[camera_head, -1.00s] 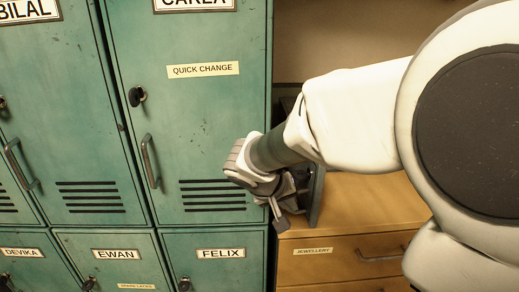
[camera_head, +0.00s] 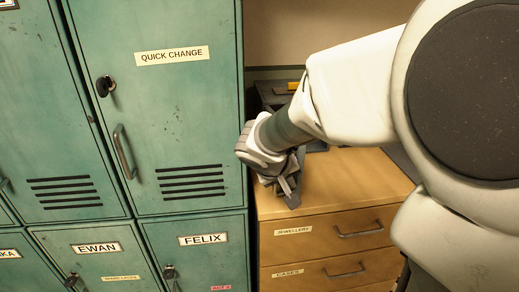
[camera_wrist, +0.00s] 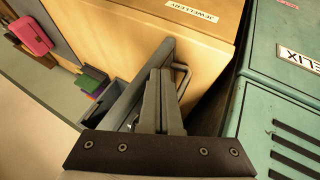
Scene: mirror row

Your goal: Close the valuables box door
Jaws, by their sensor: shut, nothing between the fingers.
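The valuables box (camera_head: 268,97) is dark grey and sits on top of the wooden drawer cabinet, mostly hidden behind my arm. In the wrist view a flat dark grey panel, seemingly its door (camera_wrist: 128,105), stands open close beside my fingers. A small metal handle shows just beyond the fingertips; I cannot tell what it belongs to. My gripper (camera_wrist: 160,85) is shut and empty; whether it touches the panel is unclear. In the head view my gripper (camera_head: 284,186) is above the cabinet's front left corner, where fingers and door are hard to separate.
Green lockers (camera_head: 190,120) stand close on the left, with a narrow dark gap beside the wooden drawer cabinet (camera_head: 340,215). Its drawers, with metal handles, are shut. The cabinet top right of my gripper is clear. A pink item (camera_wrist: 32,35) shows far left in the wrist view.

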